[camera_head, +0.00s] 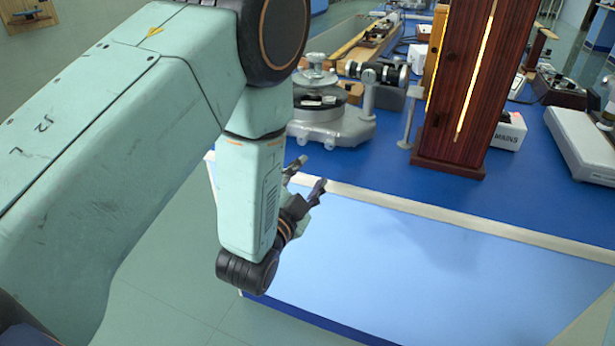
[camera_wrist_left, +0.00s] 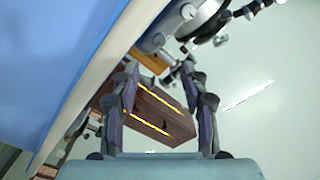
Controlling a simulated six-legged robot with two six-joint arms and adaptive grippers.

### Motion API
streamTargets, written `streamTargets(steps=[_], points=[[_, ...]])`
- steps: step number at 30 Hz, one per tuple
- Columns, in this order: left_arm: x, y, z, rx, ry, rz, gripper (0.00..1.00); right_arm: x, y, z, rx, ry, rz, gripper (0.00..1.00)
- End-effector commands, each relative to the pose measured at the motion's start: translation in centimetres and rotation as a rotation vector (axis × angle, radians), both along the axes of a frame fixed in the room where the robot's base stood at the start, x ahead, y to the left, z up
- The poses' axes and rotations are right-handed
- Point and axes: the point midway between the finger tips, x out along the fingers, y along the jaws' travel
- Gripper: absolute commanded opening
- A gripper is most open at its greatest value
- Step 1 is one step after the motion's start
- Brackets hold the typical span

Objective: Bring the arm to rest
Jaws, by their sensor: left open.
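My left arm reaches in from the left in the head view, large and pale green, bent down at the elbow. My left gripper (camera_head: 305,180) is over the near left edge of the bench, its dark fingers pointing toward the back. In the left wrist view the gripper (camera_wrist_left: 160,75) shows two dark fingers spread apart. It is open and nothing is between the fingertips that I can tell is held. Beyond the fingers is the dark wooden box with a glowing slit (camera_wrist_left: 160,110). My right gripper is not in view.
A spectrometer (camera_head: 330,110) stands on the blue bench behind the gripper. The tall wooden lamp housing (camera_head: 470,90) stands right of it, with a white "MAINS" box (camera_head: 509,132) beside it. A pale box (camera_head: 585,145) lies at the right. The light blue front surface (camera_head: 420,260) is clear.

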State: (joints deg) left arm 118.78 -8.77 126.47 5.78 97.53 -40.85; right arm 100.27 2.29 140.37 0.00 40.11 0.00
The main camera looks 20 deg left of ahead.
Motion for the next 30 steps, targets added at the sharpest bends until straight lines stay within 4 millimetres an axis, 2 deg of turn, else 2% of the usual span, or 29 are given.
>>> streamTargets(steps=[11,14,17,20,21,23,24,26,30], points=[[0.0,0.0,-0.2,-0.019,0.008,0.001,0.45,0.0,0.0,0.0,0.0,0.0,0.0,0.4],[-0.2,0.1,-2.1,-0.099,0.097,0.008,0.45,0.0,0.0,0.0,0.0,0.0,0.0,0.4],[-1.8,0.5,-6.0,-0.218,0.283,0.043,0.45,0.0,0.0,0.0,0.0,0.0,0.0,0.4],[-5.3,1.2,-11.2,-0.348,0.52,0.12,0.45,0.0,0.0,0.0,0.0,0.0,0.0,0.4],[-7.1,1.5,-13.2,-0.393,0.61,0.159,0.45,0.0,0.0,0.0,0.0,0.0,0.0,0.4],[-10.0,2.0,-15.9,-0.45,0.738,0.221,0.45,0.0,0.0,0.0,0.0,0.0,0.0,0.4],[-12.1,2.2,-17.5,-0.485,0.82,0.264,0.45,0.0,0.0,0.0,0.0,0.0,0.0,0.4],[-15.4,2.5,-19.6,-0.53,0.939,0.332,0.45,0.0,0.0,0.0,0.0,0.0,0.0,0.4],[-23.7,3.1,-23.3,-0.608,1.194,0.496,0.45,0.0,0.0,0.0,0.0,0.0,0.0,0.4]])
